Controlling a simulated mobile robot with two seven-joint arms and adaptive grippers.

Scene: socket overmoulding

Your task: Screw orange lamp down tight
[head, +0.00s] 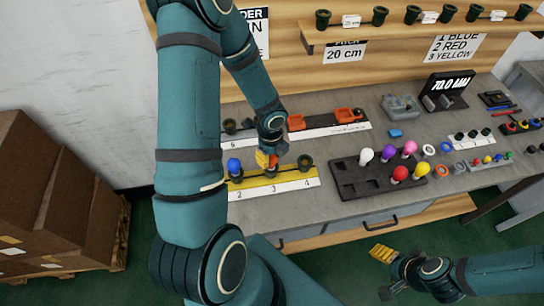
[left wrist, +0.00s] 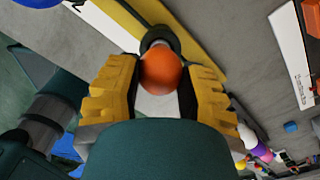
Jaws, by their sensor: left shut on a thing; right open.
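The orange lamp (left wrist: 161,70) is a round orange bulb at a dark socket (left wrist: 158,38) on the yellow strip. In the head view the lamp (head: 273,161) is mostly covered by my arm and fingers. My left gripper (left wrist: 160,88) is shut on the orange lamp, with one yellow finger on each side of it. It also shows in the head view (head: 266,160) above the yellow strip (head: 262,190). How far the lamp sits in the socket cannot be seen. My right gripper (head: 382,254) is open and empty, low in front of the bench.
A blue lamp (head: 234,166) stands to the left on the yellow strip and an empty dark socket (head: 305,163) to the right. A dark tray (head: 350,190) holds white, purple, pink, red and yellow lamps. Bare bench top lies in front of the tray.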

